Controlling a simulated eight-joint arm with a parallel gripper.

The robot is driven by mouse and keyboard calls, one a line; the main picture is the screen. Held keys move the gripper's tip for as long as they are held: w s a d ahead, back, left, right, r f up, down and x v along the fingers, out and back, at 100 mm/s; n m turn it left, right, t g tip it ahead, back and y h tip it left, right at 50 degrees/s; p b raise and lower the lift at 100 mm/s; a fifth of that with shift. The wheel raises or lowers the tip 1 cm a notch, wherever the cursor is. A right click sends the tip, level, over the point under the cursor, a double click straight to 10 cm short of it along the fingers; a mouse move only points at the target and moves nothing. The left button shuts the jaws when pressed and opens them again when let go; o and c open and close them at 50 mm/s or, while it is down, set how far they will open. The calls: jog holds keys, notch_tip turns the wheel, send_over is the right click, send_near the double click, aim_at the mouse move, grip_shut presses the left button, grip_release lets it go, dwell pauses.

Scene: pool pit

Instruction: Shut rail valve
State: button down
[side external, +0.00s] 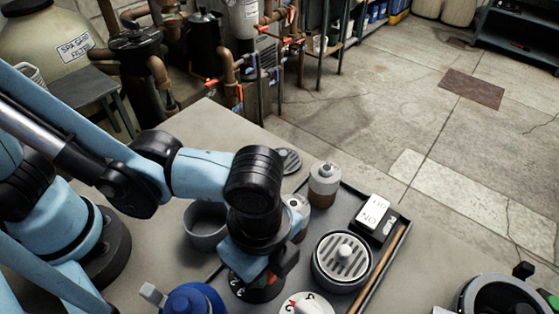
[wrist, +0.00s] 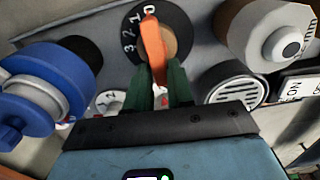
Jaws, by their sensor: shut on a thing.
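A valve with an orange handle (wrist: 152,45) sits on a round black dial (wrist: 178,22) marked with numbers in the wrist view. The handle's upper end points at or very near the 0 mark. My gripper (wrist: 164,82) has its dark green fingers closed on the handle's lower part, one on each side. In the side external view my gripper (side external: 250,272) reaches down to the black dial (side external: 258,293). There the wrist and fingers hide most of the handle.
Close around are a blue-capped fitting (side external: 190,300), a white dial (side external: 305,305), a round grate (side external: 342,260), a grey cup (side external: 206,226), a bottle (side external: 325,185) and a white ON switch box (side external: 375,216). The tray's right edge has a wooden strip (side external: 382,268). Open floor lies beyond.

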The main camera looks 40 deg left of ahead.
jog(key=shift+s+a, duration=0.1)
dwell(0.5)
jog(key=c, duration=1.1)
grip_release()
notch_tip(320, 180, up, 12)
jog(key=shift+r, duration=0.1)
jog(key=w+a+n+t, duration=0.2)
jog(key=w+a+n, duration=0.2)
jog(key=a, duration=0.5)
jog(key=w+a+f+n+t, duration=0.1)
jog(key=w+a+n, duration=0.3)
jog(key=a+n, duration=0.4)
jog(key=w+a+f+n+t, duration=0.1)
jog(key=w+a+n+t, duration=0.3)
jog(key=a, duration=0.6)
jog(key=shift+a+f+n, duration=0.1)
jog(key=shift+f+n, duration=0.1)
jog(key=shift+n, duration=1)
